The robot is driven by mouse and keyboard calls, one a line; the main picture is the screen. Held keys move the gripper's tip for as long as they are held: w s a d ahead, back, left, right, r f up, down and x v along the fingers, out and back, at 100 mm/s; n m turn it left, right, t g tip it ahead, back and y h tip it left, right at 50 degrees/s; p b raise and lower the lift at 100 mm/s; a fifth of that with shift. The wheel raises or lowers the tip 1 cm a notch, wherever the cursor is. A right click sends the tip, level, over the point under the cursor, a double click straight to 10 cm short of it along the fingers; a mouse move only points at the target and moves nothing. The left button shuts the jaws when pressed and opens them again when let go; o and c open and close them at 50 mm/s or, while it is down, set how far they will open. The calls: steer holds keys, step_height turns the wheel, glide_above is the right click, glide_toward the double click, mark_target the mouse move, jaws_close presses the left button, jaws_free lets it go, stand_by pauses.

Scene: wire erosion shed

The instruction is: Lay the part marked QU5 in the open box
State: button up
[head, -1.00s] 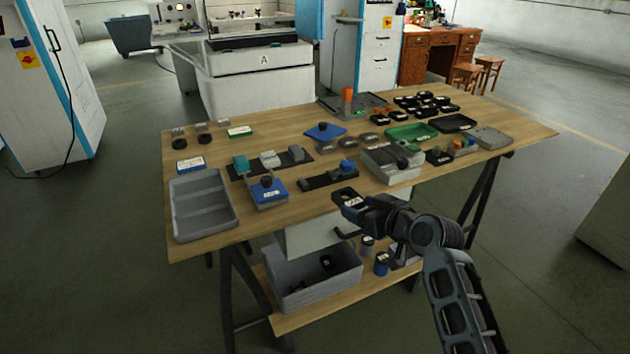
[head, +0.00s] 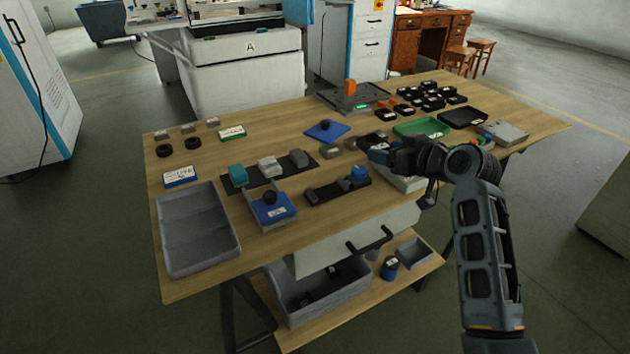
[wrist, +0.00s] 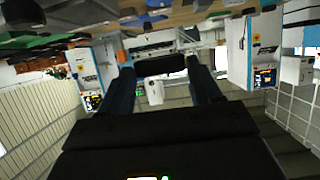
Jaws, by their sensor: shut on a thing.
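My gripper (head: 376,148) is above the right half of the workbench, shut on a small black part (head: 368,139). In the wrist view the dark part (wrist: 172,62) sits between the two fingers. Its mark is too small to read, so I cannot confirm QU5. A pale grey box (head: 408,184) is just below my gripper, largely hidden by the arm; whether it is open cannot be told. A grey box with a blue knobbed top (head: 272,207) stands near the front edge. A similar blue knobbed lid (head: 326,131) lies flat farther back.
A grey divided tray (head: 197,228) fills the left end. A dark rack (head: 338,190) and another holder (head: 242,178) stand mid-bench. Green tray (head: 421,127), black tray (head: 463,117) and several black pieces lie right. A grey bin (head: 318,300) is on the lower shelf.

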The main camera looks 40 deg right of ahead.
steer(key=shift+w+d+r, duration=0.1)
steer(key=shift+w+d, duration=0.05)
steer(key=shift+w, duration=0.3)
steer(key=p, duration=0.1)
glide_above(336, 208)
step_height(336, 208, down, 7)
steer(key=shift+f, duration=1.8)
steer(key=o, duration=1.5)
steer(key=shift+f, duration=0.1)
